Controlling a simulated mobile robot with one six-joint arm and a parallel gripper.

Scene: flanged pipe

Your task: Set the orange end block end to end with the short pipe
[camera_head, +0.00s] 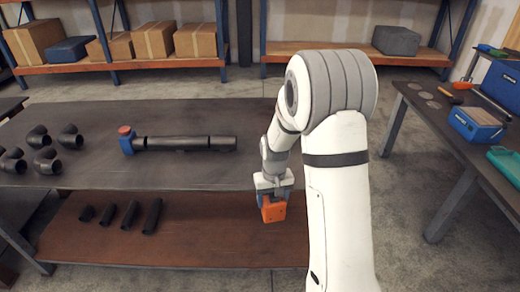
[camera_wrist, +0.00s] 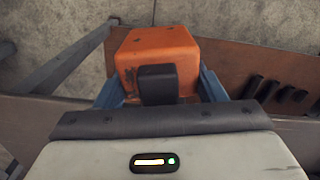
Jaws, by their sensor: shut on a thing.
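My gripper (camera_head: 270,194) is shut on the orange end block (camera_head: 274,210). It holds the block in front of the work table's near edge, above the lower shelf. In the wrist view the orange block (camera_wrist: 160,52) sits between the two blue fingers, with a dark stub on its near side. On the table top lies a straight dark pipe run (camera_head: 180,143), with a blue block with a red cap (camera_head: 127,140) at its left end. A slightly wider dark section forms its right end; I cannot tell for sure whether it is the short pipe. The block is well apart from it.
Several black elbows (camera_head: 42,160) stand at the table's left. Several short black tubes (camera_head: 130,214) lie on the brown lower shelf (camera_head: 210,240). The table top (camera_head: 220,175) is clear around the pipe run. A side table (camera_head: 440,115) with tools stands at right.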

